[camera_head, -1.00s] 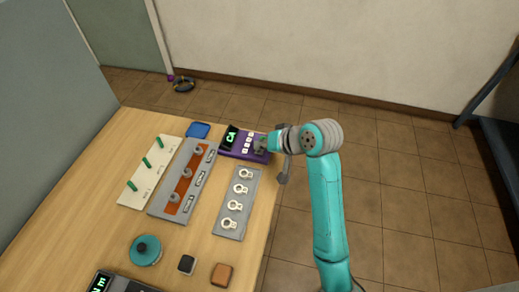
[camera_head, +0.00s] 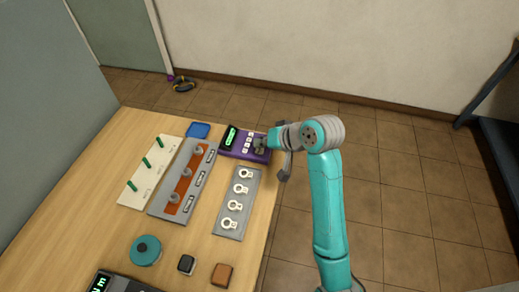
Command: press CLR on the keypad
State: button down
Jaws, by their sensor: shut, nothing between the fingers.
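The purple keypad (camera_head: 226,150) lies at the far right part of the wooden table, with a lit green display on its left and pale keys in its middle. My gripper (camera_head: 259,147) is shut and empty, pointing down at the keypad's right end. It hides the keys there, and I cannot tell whether it touches one. The key labels are too small to read, so I cannot pick out CLR.
A grey plate with white rings (camera_head: 219,222) lies just in front of the keypad. A blue tray (camera_head: 198,130) is to its left. A grey panel with an orange strip (camera_head: 182,186) and a cream board with green pegs (camera_head: 139,192) lie further left.

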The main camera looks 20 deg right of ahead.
aim_at(262, 151)
jog(key=shift+r, duration=0.15)
jog(key=shift+r, duration=2.45)
